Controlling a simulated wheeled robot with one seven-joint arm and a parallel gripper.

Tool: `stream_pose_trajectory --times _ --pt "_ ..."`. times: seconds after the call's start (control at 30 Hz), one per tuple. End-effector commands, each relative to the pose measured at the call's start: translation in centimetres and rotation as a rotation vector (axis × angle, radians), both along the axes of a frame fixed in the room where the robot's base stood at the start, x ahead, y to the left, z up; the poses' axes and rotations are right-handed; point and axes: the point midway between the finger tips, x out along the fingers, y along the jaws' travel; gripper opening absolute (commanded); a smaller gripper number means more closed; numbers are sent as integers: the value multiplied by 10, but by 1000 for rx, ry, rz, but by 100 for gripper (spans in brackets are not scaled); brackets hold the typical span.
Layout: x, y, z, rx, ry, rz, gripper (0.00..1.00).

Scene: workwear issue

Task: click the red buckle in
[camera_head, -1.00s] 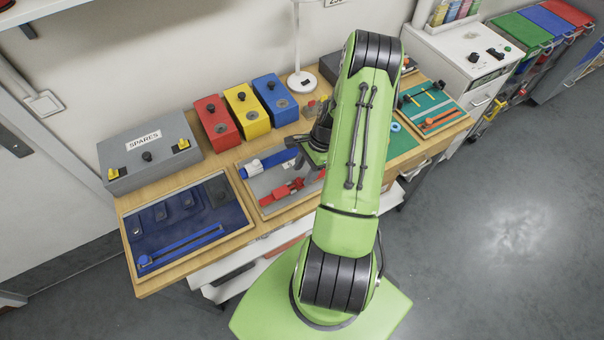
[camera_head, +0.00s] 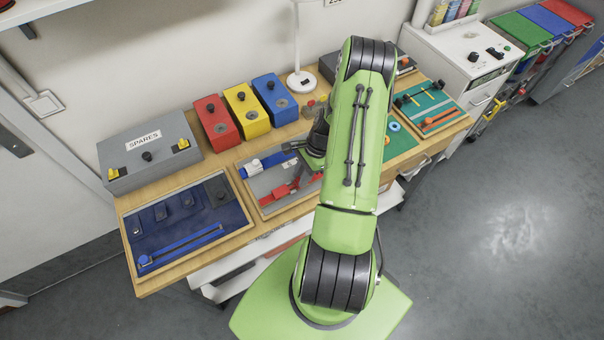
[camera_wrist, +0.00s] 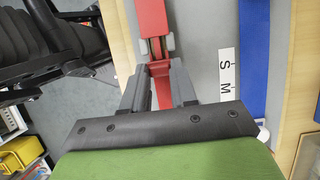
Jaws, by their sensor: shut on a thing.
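The red buckle (camera_head: 278,194) lies on the grey panel of a wooden-framed tray (camera_head: 266,213) at the middle of the bench. My gripper (camera_head: 298,165) is low over that panel, partly hidden by my arm. In the wrist view my gripper (camera_wrist: 159,72) is shut on a red buckle part between its grey fingers. Just ahead of it, in line, is the other red buckle part (camera_wrist: 151,18), with a small gap or slot between light grey blocks. I cannot tell whether the two parts are engaged.
A blue strap (camera_wrist: 255,65) runs alongside, past a white S/M label (camera_wrist: 227,75). Red (camera_head: 217,125), yellow (camera_head: 246,113) and blue (camera_head: 275,100) boxes stand behind the tray. A blue tray (camera_head: 185,218) is at left, a green one (camera_head: 430,106) at right.

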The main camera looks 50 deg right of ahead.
Motion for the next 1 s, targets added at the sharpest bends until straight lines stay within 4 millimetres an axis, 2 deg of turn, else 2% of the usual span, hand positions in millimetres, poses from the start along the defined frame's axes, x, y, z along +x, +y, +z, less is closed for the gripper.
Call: stream_pose_trajectory --times 0.3,0.53,0.57,0.7,1.0 --pt "8 28 0 1 0 1 0" --pt "9 29 0 3 -2 2 0" --pt "9 29 0 3 -2 2 32" --pt "9 29 0 2 -1 1 53" --pt "8 27 2 0 -1 0 53"
